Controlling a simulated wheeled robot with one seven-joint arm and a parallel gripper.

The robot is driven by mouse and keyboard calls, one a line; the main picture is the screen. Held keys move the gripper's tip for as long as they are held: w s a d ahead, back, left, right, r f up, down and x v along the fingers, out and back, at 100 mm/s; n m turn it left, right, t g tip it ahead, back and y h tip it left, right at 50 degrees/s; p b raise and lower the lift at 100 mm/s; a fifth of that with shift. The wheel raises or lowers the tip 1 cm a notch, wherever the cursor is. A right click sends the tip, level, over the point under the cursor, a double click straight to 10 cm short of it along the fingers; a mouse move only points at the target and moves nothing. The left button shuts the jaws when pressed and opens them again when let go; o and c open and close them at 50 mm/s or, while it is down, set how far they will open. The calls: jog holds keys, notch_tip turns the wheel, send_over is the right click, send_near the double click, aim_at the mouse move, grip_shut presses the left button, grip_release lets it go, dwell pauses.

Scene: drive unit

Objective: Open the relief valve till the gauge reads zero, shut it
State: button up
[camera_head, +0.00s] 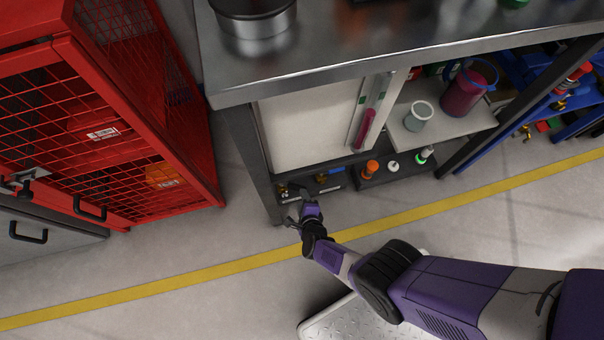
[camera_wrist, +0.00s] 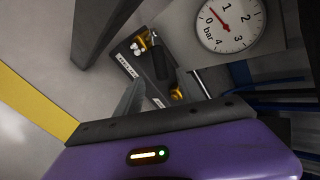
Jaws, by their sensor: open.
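In the wrist view a round white pressure gauge (camera_wrist: 229,25), marked 0 to 4 bar, has its red needle between 0 and 1. Left of it, brass fittings (camera_wrist: 146,41) and a black handle (camera_wrist: 160,62) sit on a dark labelled plate, with another brass fitting (camera_wrist: 176,93) lower down. I cannot tell which part is the relief valve or whether it is open. In the head view brass fittings (camera_head: 283,190) show low under the bench. My gripper (camera_head: 297,218) is open and empty in front of them, apart from them. In the wrist view one grey finger shows near the plate.
A steel bench (camera_head: 430,45) overhangs, with its leg (camera_head: 254,165) just left of the fittings. A red mesh cabinet (camera_head: 120,150) stands left. Orange, white and green-topped items stand on a low shelf (camera_head: 400,172) at right.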

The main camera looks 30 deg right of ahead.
aim_at(297, 188)
jog(key=d+f+y+b, duration=0.1)
jog(key=f+b, duration=0.2)
jog(key=f, duration=0.1)
jog(key=s+d+f+g+y+b, duration=0.1)
jog(key=d+f+b, duration=0.1)
jog(key=f+b, duration=0.2)
jog(key=s+d+f+n+y+b, duration=0.1)
jog(key=f+b, duration=0.2)
jog(key=f, duration=0.1)
jog(key=shift+d+g+y+b, duration=0.25)
jog(key=shift+g+y+b, duration=0.05)
jog(key=shift+y+b, duration=0.1)
jog(key=shift+w+f+n+y+b, duration=0.1)
jog(key=shift+n+y+b, duration=0.2)
jog(key=shift+y+b, duration=0.55)
jog(key=w+r+n+t+y+b, duration=0.3)
jog(key=r+t+y+b, duration=0.15)
jog(key=r+b, duration=0.3)
jog(key=shift+t, duration=0.35)
jog(key=x, duration=0.2)
jog(key=b+x, duration=0.1)
jog(key=x, duration=0.1)
jog(key=b+x, duration=0.1)
jog(key=x, duration=0.2)
jog(key=shift+w+d, duration=0.2)
jog(key=shift+d, duration=0.15)
grip_shut()
